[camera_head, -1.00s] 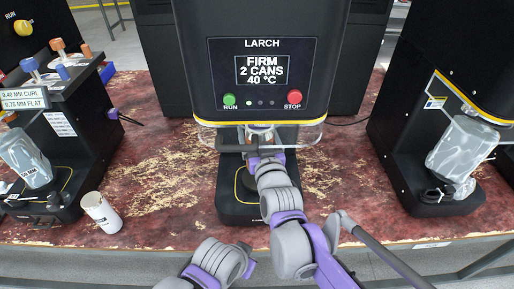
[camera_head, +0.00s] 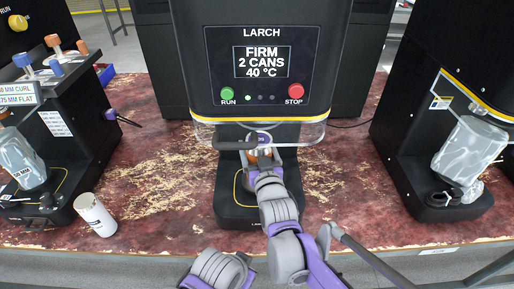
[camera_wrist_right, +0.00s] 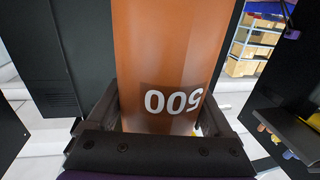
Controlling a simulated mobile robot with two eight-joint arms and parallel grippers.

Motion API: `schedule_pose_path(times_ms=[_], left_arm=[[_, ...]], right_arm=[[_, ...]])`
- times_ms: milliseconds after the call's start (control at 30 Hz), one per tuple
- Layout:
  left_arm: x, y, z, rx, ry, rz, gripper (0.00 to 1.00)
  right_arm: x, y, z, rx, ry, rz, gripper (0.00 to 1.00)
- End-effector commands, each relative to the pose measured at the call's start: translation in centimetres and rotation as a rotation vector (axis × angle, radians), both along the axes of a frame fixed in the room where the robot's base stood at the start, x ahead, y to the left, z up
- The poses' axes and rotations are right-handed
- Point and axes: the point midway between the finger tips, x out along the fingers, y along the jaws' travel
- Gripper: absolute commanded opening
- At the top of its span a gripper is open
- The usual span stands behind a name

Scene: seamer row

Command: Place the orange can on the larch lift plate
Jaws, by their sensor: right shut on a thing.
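The orange can (camera_wrist_right: 170,60) fills the middle of the right wrist view, with an upside-down "500" on its side. My right gripper (camera_wrist_right: 160,112) is shut on it, one finger on each side. In the head view a little of the orange can (camera_head: 265,152) shows at my right gripper (camera_head: 262,158), under the larch machine's head (camera_head: 262,70).
A clear guard with a dark bar (camera_head: 235,146) hangs close above my right gripper. A white can (camera_head: 95,214) stands at the left on the worn red bench (camera_head: 165,185). Other black machines stand left and right (camera_head: 440,130). Bench beside the larch base is clear.

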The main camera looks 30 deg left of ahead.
Motion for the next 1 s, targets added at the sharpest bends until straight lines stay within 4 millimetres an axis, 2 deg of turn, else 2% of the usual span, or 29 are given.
schedule_pose_path(times_ms=[333,367,400,733,867,1000], left_arm=[[0.0,0.0,-0.2,0.0,0.001,0.0,0.0],[0.0,0.0,-0.1,0.0,0.0,0.0,0.0],[0.0,0.0,-0.1,0.0,0.0,0.0,0.0],[0.0,0.0,0.3,0.0,-0.001,0.0,0.0],[0.0,0.0,0.3,0.0,-0.001,0.0,0.0],[0.0,0.0,0.5,0.0,-0.002,0.0,0.0]], right_arm=[[0.0,0.0,-0.3,0.001,-0.001,0.0,0.0],[0.0,0.0,-0.3,-0.001,-0.001,0.0,0.91],[0.0,0.0,-0.2,-0.001,-0.001,0.0,0.98],[0.0,0.0,0.4,0.0,-0.001,0.0,1.0],[-1.4,-1.2,0.2,-0.001,-0.001,0.0,1.0],[-3.6,-3.3,0.2,-0.001,-0.001,0.0,1.0]])
